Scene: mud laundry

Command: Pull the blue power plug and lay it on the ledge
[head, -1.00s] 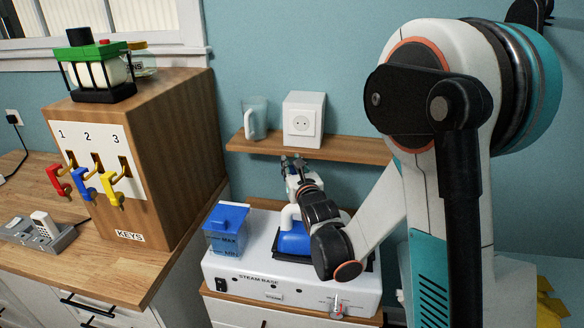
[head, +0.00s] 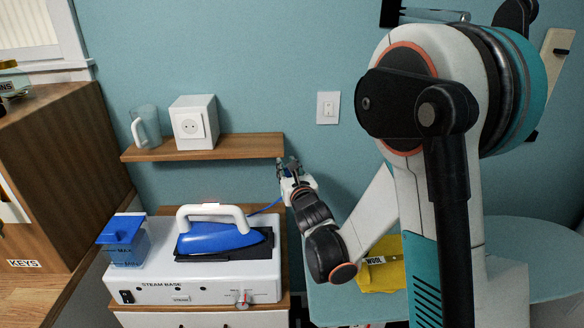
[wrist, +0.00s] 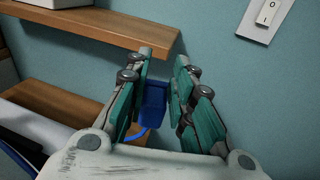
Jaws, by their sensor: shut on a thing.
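My gripper (wrist: 160,75) is shut on the blue power plug (wrist: 153,100), which shows between the green finger pads in the wrist view. A blue cord (wrist: 139,135) hangs from it. In the head view my gripper (head: 288,163) is just beyond the right end of the wooden ledge (head: 240,146), at about its height or slightly lower. The ledge also shows at the upper left of the wrist view (wrist: 115,32). The white socket box (head: 195,122) stands on the ledge with its socket face empty. The plug is too small to make out in the head view.
A clear jug (head: 146,125) stands at the ledge's left end. The ledge's right part is bare. Below are the white steam base (head: 200,282), a blue iron (head: 218,237) and a blue tank (head: 124,241). A wall switch (head: 328,107) is to the right.

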